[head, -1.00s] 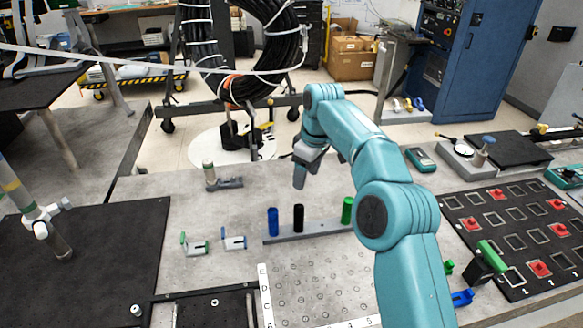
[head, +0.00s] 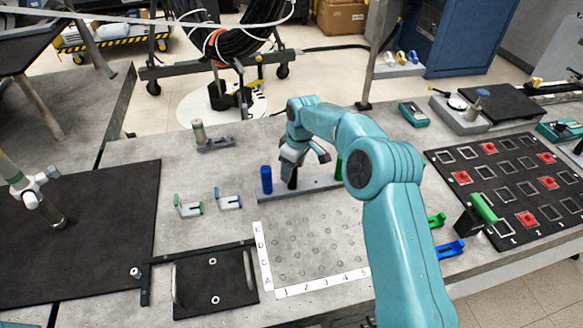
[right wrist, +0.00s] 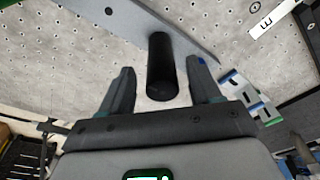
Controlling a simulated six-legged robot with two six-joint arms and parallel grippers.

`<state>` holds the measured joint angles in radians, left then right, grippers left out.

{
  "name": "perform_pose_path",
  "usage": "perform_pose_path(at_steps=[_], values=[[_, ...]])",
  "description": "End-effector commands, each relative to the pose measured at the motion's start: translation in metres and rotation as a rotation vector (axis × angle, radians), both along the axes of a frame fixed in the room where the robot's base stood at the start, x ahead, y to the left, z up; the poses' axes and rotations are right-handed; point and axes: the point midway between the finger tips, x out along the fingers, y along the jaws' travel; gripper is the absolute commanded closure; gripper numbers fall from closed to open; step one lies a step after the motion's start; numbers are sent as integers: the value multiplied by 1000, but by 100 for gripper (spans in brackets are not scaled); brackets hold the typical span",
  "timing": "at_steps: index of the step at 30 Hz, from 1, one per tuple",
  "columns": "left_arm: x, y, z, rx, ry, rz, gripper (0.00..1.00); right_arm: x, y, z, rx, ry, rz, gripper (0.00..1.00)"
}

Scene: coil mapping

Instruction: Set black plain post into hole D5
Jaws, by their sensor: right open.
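The black plain post (head: 292,183) stands in a grey rack (head: 318,186) between a blue post (head: 266,180) and a green post (head: 339,168). My right gripper (head: 296,172) is open and points down over the black post, hiding its upper part in the head view. In the right wrist view the black post (right wrist: 161,68) is between the two open fingers, with a gap on each side. The hole board (head: 308,243), with lettered and numbered white edge strips, lies in front of the rack. D5 cannot be singled out beside my arm. My left gripper is not in view.
Two small brackets (head: 188,207) (head: 229,202) stand left of the rack. A black plate with a frame (head: 215,283) lies at front left. A black panel with red squares (head: 505,185) is at right. Green and blue clips (head: 449,249) lie beside my arm.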

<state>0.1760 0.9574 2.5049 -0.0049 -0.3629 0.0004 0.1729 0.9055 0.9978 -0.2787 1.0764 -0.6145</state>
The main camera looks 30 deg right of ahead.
Motion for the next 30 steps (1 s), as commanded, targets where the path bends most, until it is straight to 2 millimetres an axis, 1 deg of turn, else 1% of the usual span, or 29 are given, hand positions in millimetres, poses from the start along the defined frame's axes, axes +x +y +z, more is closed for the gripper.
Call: perform_pose_path(at_steps=[4,12,13,14,15,17,18,19,22,23,24,25,30], values=[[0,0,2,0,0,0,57,3,2,-9,0,-1,0,37],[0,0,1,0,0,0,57,4,2,-11,0,-1,0,37],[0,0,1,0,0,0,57,3,2,-11,1,-1,0,40],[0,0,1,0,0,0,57,3,2,-11,1,-1,0,50],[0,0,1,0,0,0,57,3,2,-11,1,-1,0,63],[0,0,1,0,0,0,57,3,2,-11,0,-1,0,83],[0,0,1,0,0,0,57,3,2,-11,0,-1,0,96],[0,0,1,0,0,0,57,3,2,-11,0,-1,0,100],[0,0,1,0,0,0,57,3,2,-11,0,-2,0,100],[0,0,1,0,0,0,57,3,2,-11,0,-2,0,77],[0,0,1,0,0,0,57,3,2,-11,0,-2,0,90],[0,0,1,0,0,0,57,3,2,-11,0,-2,0,99],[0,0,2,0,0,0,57,4,2,-10,0,-2,0,99]])
